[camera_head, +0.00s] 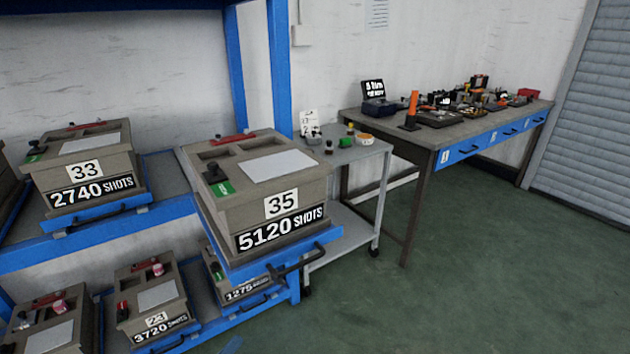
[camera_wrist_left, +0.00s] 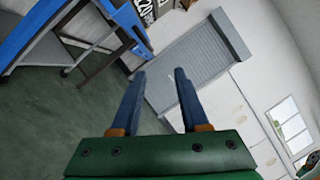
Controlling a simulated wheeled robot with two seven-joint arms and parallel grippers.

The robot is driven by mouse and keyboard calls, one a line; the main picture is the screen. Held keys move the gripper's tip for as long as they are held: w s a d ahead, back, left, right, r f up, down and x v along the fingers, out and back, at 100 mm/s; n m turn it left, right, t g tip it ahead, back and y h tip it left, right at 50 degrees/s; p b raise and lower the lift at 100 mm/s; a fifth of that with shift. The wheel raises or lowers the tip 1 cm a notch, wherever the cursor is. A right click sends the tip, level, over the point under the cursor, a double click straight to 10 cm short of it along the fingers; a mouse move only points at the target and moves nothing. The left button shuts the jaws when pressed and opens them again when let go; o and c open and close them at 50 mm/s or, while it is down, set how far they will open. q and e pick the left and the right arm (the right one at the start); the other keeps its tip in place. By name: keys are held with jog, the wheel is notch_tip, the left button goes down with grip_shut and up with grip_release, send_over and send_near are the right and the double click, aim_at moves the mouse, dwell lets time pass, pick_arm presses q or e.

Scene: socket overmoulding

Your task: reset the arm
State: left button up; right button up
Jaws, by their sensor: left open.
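My left gripper (camera_wrist_left: 157,100) shows in the left wrist view, its two blue fingers apart with nothing between them. It is in free air, with the grey shutter door (camera_wrist_left: 190,62) and the green floor beyond it. Neither gripper shows clearly in the head view. My right gripper is in neither view.
A blue rack holds several grey moulds; mould 35 (camera_head: 262,190) sits on a pulled-out blue tray (camera_head: 285,258) with a black handle. Mould 33 (camera_head: 85,170) is to its left. A grey cart (camera_head: 345,155) and a workbench (camera_head: 450,132) stand behind. The green floor (camera_head: 480,280) at right is clear.

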pick_arm(q)
jog(key=s+a+f+n+g+y+p, duration=0.1)
jog(key=a+f+n+g+y+p, duration=0.15)
jog(key=f+n+y, duration=0.45)
jog(key=s+a+f+n+g+y+p, duration=0.1)
jog(key=a+f+n+g+y+p, duration=0.2)
jog(key=f+n, duration=0.8)
jog(key=s+f+n+g+p, duration=0.1)
jog(key=s+f+n+g, duration=0.2)
jog(key=s, duration=0.5)
jog(key=s+f+n+g+y+p, duration=0.1)
jog(key=s+f+n+g, duration=0.2)
jog(key=s+f, duration=0.3)
jog(key=s+d+f+n+g+y+p, duration=0.1)
jog(key=s+f+n+g, duration=0.3)
jog(key=s, duration=0.7)
jog(key=shift+s+f+n+p, duration=0.15)
jog(key=shift+f+n+p, duration=0.2)
jog(key=shift+f, duration=0.4)
